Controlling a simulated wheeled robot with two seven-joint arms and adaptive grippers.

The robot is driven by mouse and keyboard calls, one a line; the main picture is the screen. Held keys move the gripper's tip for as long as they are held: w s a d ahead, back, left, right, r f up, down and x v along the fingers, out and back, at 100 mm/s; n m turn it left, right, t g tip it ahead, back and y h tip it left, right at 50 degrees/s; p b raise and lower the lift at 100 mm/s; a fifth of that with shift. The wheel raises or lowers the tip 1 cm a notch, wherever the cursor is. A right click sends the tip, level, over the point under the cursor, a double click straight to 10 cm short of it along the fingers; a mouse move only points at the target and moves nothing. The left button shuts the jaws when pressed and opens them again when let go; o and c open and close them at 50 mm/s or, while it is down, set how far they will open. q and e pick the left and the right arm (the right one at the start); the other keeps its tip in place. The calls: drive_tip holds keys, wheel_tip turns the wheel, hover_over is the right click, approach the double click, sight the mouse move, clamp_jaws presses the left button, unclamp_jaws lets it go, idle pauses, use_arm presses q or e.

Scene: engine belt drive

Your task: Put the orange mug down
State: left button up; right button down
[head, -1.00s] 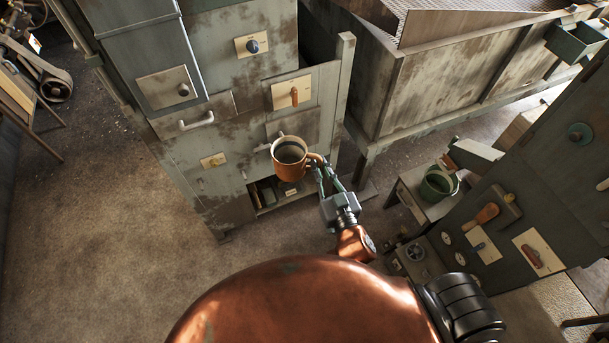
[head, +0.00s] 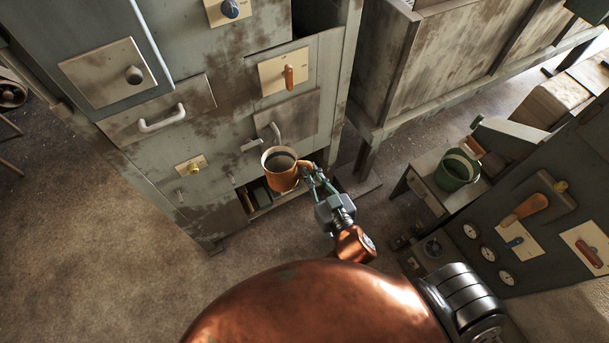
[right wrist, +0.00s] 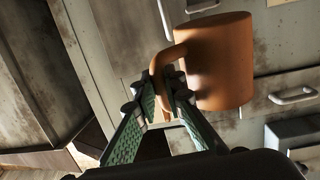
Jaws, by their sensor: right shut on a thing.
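The orange mug (head: 281,170) is in the middle of the head view, upright, with dark content or a dark inside. My right gripper (head: 312,176) is shut on its handle and holds it in the air in front of the grey cabinet (head: 215,135). In the right wrist view the mug (right wrist: 222,62) hangs to the right of the fingers, and the green fingers (right wrist: 165,105) close around the handle. My left gripper does not show in either view.
The cabinet has drawers, handles and an orange-handled switch (head: 288,77). An open low shelf (head: 262,202) is below the mug. At right are a small table (head: 425,185) with a green bucket (head: 456,170) and a control panel (head: 540,225). Bare floor (head: 90,250) lies at left.

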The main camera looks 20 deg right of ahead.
use_arm(q)
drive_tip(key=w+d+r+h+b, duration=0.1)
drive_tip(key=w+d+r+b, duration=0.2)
drive_tip(key=b, duration=1.8)
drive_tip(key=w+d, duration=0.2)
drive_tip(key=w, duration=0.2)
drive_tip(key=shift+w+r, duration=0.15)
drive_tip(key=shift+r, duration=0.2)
use_arm(e)
wheel_tip(320, 180, down, 33)
drive_tip(key=a+g, duration=0.1)
drive_tip(key=shift+w+f, duration=0.2)
drive_tip(key=shift+w, duration=0.25)
drive_tip(key=shift+r+t, duration=0.1)
drive_tip(key=shift+t, duration=0.2)
drive_tip(key=shift+d+r, duration=0.15)
drive_tip(key=shift+d, duration=0.1)
